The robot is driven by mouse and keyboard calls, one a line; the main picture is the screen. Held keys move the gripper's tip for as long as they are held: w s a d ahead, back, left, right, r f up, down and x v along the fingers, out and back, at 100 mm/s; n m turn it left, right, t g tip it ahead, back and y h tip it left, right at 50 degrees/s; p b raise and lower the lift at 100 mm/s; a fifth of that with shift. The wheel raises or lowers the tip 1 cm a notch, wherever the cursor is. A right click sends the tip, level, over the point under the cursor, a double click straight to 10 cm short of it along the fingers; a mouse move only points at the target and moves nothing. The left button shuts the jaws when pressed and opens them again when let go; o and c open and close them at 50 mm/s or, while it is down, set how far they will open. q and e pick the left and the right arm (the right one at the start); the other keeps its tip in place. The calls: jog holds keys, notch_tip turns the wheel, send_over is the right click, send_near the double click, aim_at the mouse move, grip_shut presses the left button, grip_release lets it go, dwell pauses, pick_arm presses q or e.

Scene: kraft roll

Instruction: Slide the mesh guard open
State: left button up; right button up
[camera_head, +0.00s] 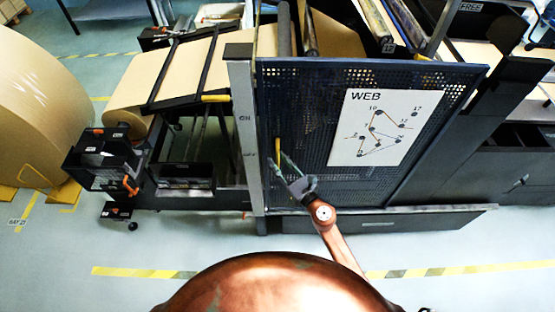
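The mesh guard (309,97) is a dark blue perforated panel with a white "WEB" sign (383,128). It stands in front of the machine, its left edge beside a grey upright post (244,130). A yellow upright handle (277,147) is on the guard's lower left. My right gripper (276,157) is at the handle's lower part, with its two thin grey fingers apart, one to each side of it as seen from here. Whether they touch the handle is too small to tell. My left gripper is out of view.
A large kraft roll (45,95) stands on the floor at the far left. Brown web (180,70) runs over rollers to the left of the guard. Dark machine housing (490,170) lies to the right. Pale floor with yellow striped tape (140,272) is clear in front.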

jog(key=shift+w+a, duration=0.25)
jog(key=shift+w, duration=0.15)
jog(key=shift+c, duration=0.2)
grip_shut()
dwell(0.3)
